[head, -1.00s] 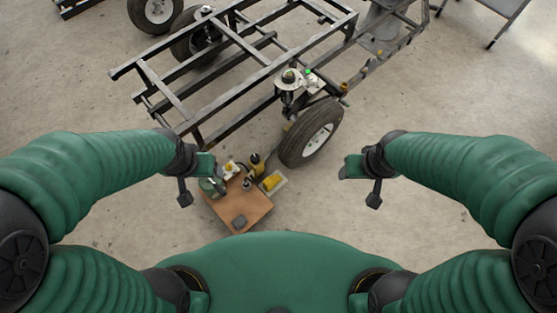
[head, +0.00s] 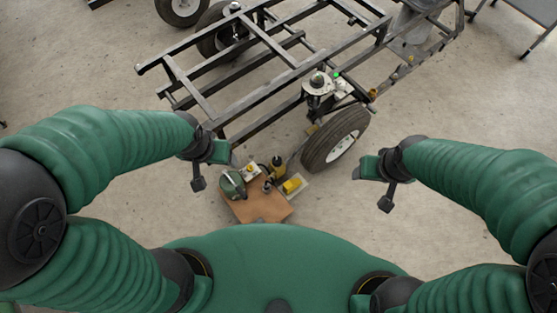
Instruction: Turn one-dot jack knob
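No dot marking is readable at this size, so I cannot tell which jack or knob is the one-dot one. A small yellow and black upright part (head: 277,168), which looks like a jack, stands on a brown board (head: 264,208) on the floor. A dark small part (head: 267,186) stands beside it. A green rounded device (head: 232,183) is at the board's left side. My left gripper (head: 219,152) is above and left of the board, touching nothing visible. My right gripper (head: 369,168) is right of the wheel, apart from everything. Their finger openings are unclear.
A black metal trailer frame (head: 245,94) with a wheel (head: 336,138) stands behind the board. A round-topped mount with a green light (head: 318,84) sits above the wheel. Floor to the right is clear.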

